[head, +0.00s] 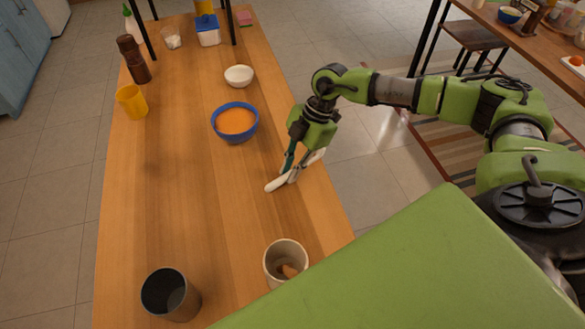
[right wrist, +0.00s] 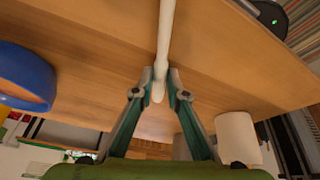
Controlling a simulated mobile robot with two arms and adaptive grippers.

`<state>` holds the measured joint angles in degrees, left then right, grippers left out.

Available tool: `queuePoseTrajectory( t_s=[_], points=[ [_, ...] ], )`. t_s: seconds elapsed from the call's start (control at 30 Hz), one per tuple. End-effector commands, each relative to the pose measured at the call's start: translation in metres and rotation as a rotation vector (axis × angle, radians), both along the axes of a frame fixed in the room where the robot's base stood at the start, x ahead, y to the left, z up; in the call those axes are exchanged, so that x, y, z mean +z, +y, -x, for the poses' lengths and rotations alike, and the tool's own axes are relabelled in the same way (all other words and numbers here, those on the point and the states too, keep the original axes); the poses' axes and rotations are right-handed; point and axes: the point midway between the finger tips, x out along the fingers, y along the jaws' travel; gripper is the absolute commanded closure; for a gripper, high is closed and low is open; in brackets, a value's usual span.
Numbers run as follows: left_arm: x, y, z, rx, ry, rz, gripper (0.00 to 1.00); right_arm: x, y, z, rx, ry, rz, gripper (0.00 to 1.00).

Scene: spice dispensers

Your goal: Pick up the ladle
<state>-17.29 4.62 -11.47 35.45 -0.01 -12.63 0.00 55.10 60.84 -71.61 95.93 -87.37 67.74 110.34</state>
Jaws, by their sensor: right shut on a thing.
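The ladle (head: 277,184) is white and shows in the head view at the right edge of the wooden table, beside the blue bowl, partly hidden by my gripper. My right gripper (head: 291,177) points down and is shut on it. In the right wrist view, the white handle (right wrist: 165,35) runs between the two fingertips (right wrist: 160,79). I cannot tell whether the ladle still touches the table. My left gripper is not in view.
A blue bowl (head: 217,124) with orange contents and a white bowl (head: 239,80) stand farther back. A pale cup (head: 274,268) and a dark cup (head: 156,304) stand at the front. A yellow cup (head: 131,102) and brown mills (head: 134,62) line the left edge. The middle is clear.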

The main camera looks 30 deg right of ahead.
Motion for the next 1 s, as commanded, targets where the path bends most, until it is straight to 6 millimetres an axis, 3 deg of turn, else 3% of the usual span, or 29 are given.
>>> queuePoseTrajectory(
  t_s=[0.2,0.53,0.8,1.0],
  points=[
    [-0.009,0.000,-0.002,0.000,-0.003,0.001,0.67,0.027,0.000,-0.001,0.001,-0.007,-0.001,1.00],
    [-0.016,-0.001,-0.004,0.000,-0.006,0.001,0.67,0.087,0.020,0.048,0.004,-0.007,0.001,1.00],
    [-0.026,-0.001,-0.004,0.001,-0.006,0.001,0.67,0.107,0.039,0.095,0.004,-0.003,0.002,1.00],
    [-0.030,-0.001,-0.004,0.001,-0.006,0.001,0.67,0.119,0.049,0.118,0.001,-0.003,0.000,1.00]
  ],
)
